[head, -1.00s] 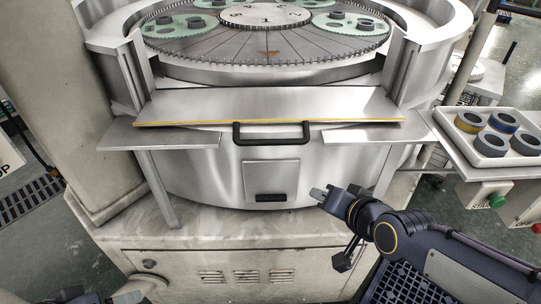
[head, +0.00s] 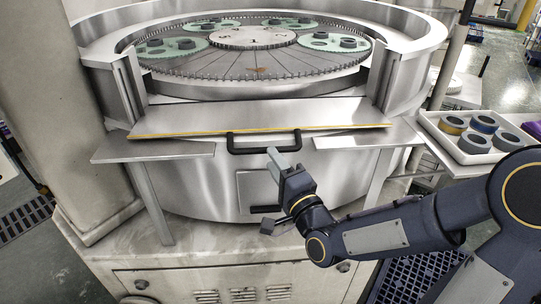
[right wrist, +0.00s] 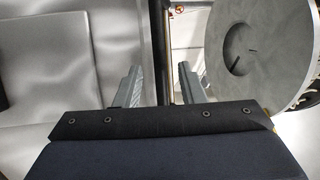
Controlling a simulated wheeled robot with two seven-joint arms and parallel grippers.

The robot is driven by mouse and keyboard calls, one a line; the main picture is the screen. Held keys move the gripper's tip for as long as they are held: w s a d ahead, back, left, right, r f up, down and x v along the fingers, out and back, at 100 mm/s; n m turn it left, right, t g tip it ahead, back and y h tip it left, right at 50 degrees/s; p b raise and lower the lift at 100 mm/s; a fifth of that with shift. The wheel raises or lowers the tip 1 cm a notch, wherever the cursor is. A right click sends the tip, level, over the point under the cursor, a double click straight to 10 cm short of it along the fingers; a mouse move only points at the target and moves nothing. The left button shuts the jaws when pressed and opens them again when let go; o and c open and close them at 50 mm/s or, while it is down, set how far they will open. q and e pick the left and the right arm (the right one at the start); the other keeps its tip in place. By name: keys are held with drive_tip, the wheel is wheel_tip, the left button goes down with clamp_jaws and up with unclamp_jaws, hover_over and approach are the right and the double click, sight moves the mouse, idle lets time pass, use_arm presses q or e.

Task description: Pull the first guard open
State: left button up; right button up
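The first guard (head: 200,122) is a sloping steel plate with a yellow lower edge, across the front of the round lapping machine. Its black bar handle (head: 238,150) sits at the middle of that edge. My right gripper (head: 273,153) is just at the lower right of the handle, its tip close to the bar; contact cannot be told. My left gripper is not in view.
The geared plate (head: 240,62) with green carriers lies behind the guard. Steel side ledges (head: 160,150) flank the handle. A white tray (head: 440,136) with several rings stands at the right. A grey disc (right wrist: 275,40) fills the wrist view's upper right.

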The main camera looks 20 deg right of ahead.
drive_tip(key=shift+x, duration=1.2)
clamp_jaws()
